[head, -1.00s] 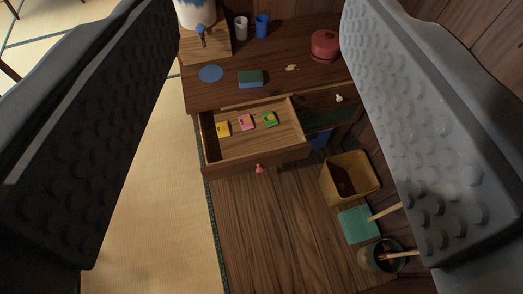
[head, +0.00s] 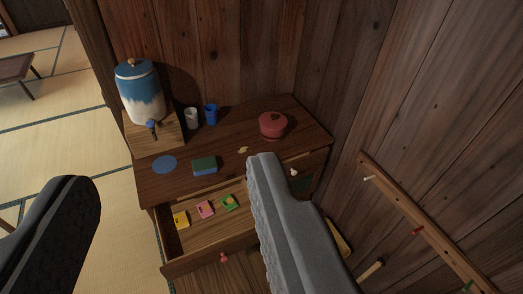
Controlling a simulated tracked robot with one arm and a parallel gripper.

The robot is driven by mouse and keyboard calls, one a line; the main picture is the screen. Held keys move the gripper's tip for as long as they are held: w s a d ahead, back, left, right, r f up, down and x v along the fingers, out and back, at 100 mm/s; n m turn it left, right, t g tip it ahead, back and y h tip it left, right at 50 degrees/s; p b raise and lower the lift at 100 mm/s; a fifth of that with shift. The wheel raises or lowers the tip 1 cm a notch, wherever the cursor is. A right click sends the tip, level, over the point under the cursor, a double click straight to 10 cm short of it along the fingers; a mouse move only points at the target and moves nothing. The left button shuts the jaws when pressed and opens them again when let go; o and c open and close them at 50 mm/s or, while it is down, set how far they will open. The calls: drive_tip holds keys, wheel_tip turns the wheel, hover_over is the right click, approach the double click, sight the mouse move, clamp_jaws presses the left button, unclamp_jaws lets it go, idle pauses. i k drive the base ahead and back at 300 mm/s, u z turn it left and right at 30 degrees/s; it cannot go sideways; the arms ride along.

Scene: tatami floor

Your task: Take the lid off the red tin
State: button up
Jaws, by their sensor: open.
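The red tin (head: 273,125) stands on the right part of the wooden desk top, near the back wall. It is round, and its lid is on, with a small dark mark on top. My gripper (head: 170,205) is open and empty. Its left finger is at the lower left of the picture, and its right finger covers part of the desk front. The tin lies above and beyond the right finger, apart from it.
A blue and white dispenser (head: 140,95) stands on a wooden stand at left, beside a white cup (head: 191,118) and a blue cup (head: 211,114). A sponge (head: 204,166) and blue disc (head: 164,164) lie in front. The open drawer (head: 190,240) sticks out below. A peg rail (head: 420,220) is on the right wall.

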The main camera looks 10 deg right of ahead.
sight(273, 122)
drive_tip(key=z, duration=0.15)
drive_tip(key=i, duration=2.05)
drive_tip(key=u, duration=0.4)
